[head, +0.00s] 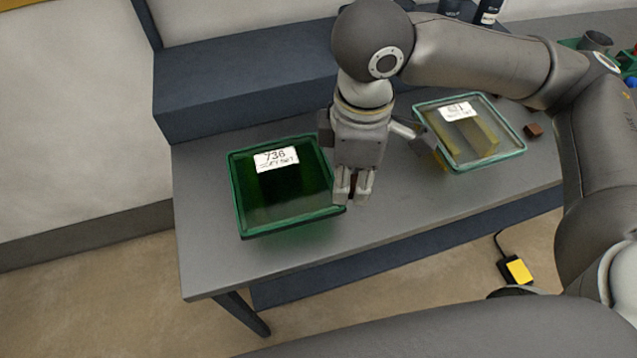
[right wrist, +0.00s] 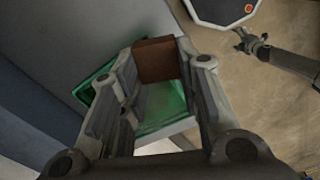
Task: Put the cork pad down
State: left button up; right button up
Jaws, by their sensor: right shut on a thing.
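My right gripper (head: 352,190) is low over the table, beside the right edge of the dark green box. It is shut on a small brown cork pad (right wrist: 157,60), which shows between the fingertips in the right wrist view. In the head view the fingers mostly hide the pad, and I cannot tell whether it touches the table. A similar brown block (head: 533,130) lies at the table's right end. My left gripper is out of the head view; what looks like it (right wrist: 246,42) shows small in the right wrist view, its fingers unclear.
The grey table (head: 400,220) bears a dark green box (head: 290,215) with a white label and a paler green-rimmed box (head: 480,165) at right. A blue-grey ledge (head: 240,85) stands behind. Bare table lies in front of the right box. A yellow-black pedal (head: 517,270) is on the floor.

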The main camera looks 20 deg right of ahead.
send_over(321, 198)
jog(key=f, duration=0.5)
jog(key=shift+s+d+f, duration=0.1)
jog(key=shift+s+f, duration=0.1)
jog(key=shift+s, duration=0.15)
jog(key=f, duration=0.1)
jog(key=f+p, duration=0.1)
jog(key=f, duration=0.1)
jog(key=shift+w+a+f+p, duration=0.2)
jog(key=shift+w+f+p, duration=0.1)
jog(key=shift+w+f, duration=0.1)
pick_arm(q)
jog(key=shift+s+a+r, duration=0.3)
jog(key=shift+a+r, duration=0.4)
jog(key=shift+r, duration=0.2)
pick_arm(e)
jog(key=shift+f, duration=0.15)
pick_arm(q)
jog(key=shift+d, duration=0.1)
pick_arm(e)
jog(key=shift+f, duration=0.15)
jog(key=o, duration=0.6)
jog(key=shift+o, duration=0.2)
pick_arm(q)
jog(key=shift+f+b, duration=0.75)
jog(key=shift+b, duration=0.05)
pick_arm(e)
notch_tip(321, 198, up, 12)
jog(key=shift+r, duration=0.2)
